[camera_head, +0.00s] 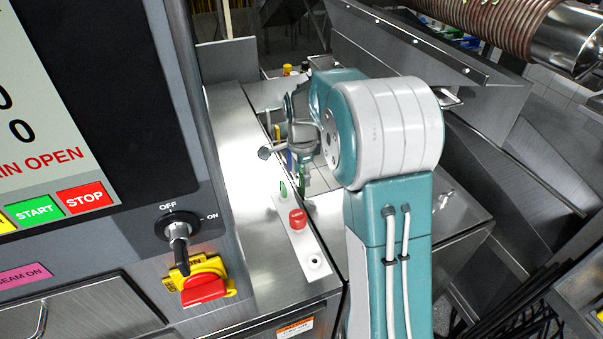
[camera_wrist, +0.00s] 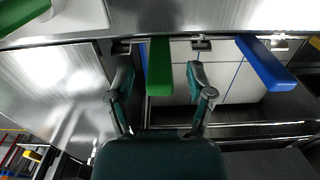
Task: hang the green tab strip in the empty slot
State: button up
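In the wrist view the green tab strip (camera_wrist: 159,68) hangs below a metal edge. My gripper (camera_wrist: 160,78) is open, with one finger on each side of the strip and a visible gap to both. A blue strip (camera_wrist: 265,66) hangs to the right. An empty metal bracket (camera_wrist: 201,44) lies between the green and blue strips, and another bracket (camera_wrist: 122,46) shows left of the green one. In the head view my gripper (camera_head: 293,140) is near the rail, partly hidden by my arm. The green strip (camera_head: 304,178) shows small below it.
A steel counter (camera_head: 235,130) bears a button panel (camera_head: 310,262) with a red button (camera_head: 297,218) close to my gripper. The large control console (camera_head: 110,120) stands at left. A sloped metal guard (camera_head: 400,55) rises behind my arm.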

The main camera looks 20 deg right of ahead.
notch_tip(320, 180, up, 12)
dwell(0.6)
dwell(0.4)
